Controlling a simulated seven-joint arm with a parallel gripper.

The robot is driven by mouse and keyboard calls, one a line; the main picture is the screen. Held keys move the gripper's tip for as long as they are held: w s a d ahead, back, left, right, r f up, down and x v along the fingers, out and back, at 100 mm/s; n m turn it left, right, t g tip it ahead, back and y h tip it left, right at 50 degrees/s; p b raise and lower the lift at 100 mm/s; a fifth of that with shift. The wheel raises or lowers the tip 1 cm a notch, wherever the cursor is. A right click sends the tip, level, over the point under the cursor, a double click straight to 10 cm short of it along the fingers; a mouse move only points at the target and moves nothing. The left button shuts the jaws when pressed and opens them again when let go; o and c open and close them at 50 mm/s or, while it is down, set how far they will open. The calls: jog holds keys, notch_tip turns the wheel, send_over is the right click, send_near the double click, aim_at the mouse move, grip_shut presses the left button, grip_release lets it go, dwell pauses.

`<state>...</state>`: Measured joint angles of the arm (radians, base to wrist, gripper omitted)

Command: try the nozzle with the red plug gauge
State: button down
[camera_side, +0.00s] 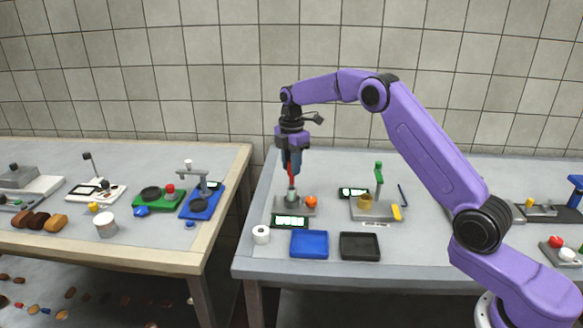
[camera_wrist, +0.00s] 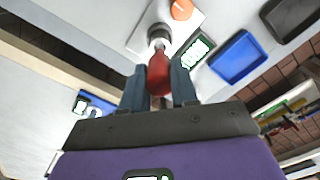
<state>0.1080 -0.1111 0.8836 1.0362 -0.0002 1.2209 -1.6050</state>
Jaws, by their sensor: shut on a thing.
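My gripper (camera_side: 292,172) points down and is shut on the red plug gauge (camera_side: 291,171), whose red handle sits between the fingers in the wrist view (camera_wrist: 158,74). The gauge is upright, directly over the grey nozzle (camera_side: 291,196) on its small stand (camera_side: 308,210). In the wrist view the nozzle (camera_wrist: 158,34) lies just beyond the gauge's far end. The gauge's lower end is at the nozzle's top; I cannot tell whether it is inside or only touching. An orange knob (camera_side: 311,201) is beside the nozzle. A lit green display (camera_side: 291,221) is in front of the stand.
A blue tray (camera_side: 310,244) and a black tray (camera_side: 360,246) lie at the front edge, with a white roll (camera_side: 261,234) to their left. Right of the nozzle stands a fixture with a green-topped post (camera_side: 379,172). A gap separates the left table (camera_side: 150,245).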

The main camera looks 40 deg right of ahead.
jog(key=shift+r, duration=1.7)
